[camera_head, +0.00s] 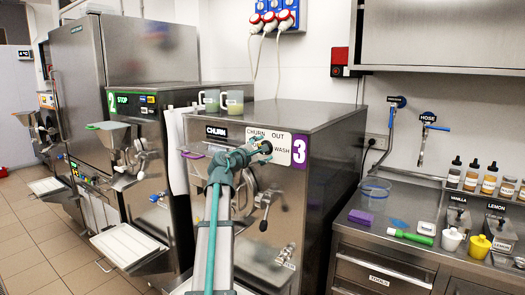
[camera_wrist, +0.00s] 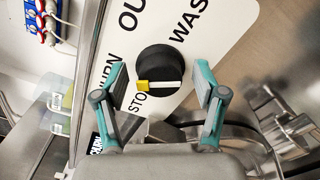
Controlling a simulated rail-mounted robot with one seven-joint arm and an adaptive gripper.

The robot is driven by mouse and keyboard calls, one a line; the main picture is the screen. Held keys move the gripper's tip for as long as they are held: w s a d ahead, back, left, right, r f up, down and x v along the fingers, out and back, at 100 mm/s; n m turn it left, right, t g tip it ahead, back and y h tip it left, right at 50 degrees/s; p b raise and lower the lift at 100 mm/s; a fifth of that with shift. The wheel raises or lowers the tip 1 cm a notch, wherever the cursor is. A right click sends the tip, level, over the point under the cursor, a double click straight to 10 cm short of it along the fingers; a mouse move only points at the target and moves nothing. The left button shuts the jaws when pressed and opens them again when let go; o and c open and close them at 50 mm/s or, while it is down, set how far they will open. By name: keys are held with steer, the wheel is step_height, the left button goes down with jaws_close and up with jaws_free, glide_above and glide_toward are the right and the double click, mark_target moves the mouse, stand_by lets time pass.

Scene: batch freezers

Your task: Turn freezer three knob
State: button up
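Freezer three (camera_head: 325,150) is a steel machine with a purple "3" label on its front panel. Its black round knob (camera_wrist: 160,70) sits on a white plate between the words OUT, WASH, CHURN and a partly hidden STO. The knob's white bar has a yellow end at the left, near the STO lettering. My gripper (camera_wrist: 160,82) is open, with one finger on each side of the knob and visible gaps between. In the head view my gripper (camera_head: 246,155) is at the front panel and partly covers the plate; a dark bit of knob (camera_head: 266,147) shows beside it.
Freezer two (camera_head: 135,150) is to the left. A metal dispensing fitting (camera_wrist: 290,130) protrudes below right of the knob. A counter (camera_head: 400,240) with bottles and tubs stands at the right.

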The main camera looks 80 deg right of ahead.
steer(key=v, duration=1.2)
steer(key=shift+f, duration=0.1)
stand_by(0.4)
